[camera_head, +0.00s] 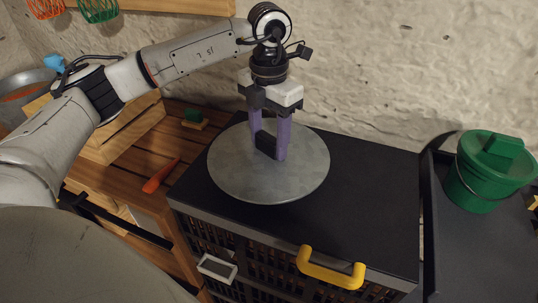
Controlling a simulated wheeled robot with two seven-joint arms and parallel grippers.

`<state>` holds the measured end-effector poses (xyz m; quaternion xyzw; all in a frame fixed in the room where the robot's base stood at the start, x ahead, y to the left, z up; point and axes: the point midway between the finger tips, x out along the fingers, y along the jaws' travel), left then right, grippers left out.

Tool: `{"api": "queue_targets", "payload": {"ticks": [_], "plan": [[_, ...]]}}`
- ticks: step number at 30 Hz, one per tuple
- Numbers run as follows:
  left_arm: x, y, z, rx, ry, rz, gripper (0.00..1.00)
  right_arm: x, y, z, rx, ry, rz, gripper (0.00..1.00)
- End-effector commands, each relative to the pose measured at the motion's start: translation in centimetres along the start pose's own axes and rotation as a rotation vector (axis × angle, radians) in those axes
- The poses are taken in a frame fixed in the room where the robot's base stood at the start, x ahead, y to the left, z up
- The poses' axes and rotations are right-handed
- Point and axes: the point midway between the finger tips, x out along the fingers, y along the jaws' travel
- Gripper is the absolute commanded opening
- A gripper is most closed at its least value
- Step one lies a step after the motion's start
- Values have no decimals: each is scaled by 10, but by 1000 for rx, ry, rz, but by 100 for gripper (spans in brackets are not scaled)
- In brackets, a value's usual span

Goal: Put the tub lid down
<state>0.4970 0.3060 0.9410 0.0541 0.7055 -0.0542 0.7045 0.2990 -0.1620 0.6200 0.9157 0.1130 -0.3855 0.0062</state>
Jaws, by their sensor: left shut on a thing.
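The tub lid (306,181) is a large round grey metal disc with a dark block-like handle (266,144) at its middle. It is over the left part of the black cabinet top (372,192), level or nearly so. I cannot tell whether it touches the top or is held just above it. My left gripper (269,150) points down from above, its purple fingers shut on the lid's handle. My right gripper is not in view.
The right part of the cabinet top is bare. A yellow handle (331,270) sticks out at the front. A green bucket (482,180) stands on the dark surface at right. A wooden slatted bench (180,141) at left carries an orange-handled tool (160,177) and a green-topped brush (193,117).

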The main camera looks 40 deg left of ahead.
Motion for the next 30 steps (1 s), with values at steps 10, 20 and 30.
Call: {"api": "queue_targets", "payload": {"ticks": [10,20,30], "plan": [[37,0,0,2,0,0,22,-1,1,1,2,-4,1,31],[44,0,0,3,-2,-1,22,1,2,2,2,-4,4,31],[46,0,0,3,-1,0,69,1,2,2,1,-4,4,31]]}}
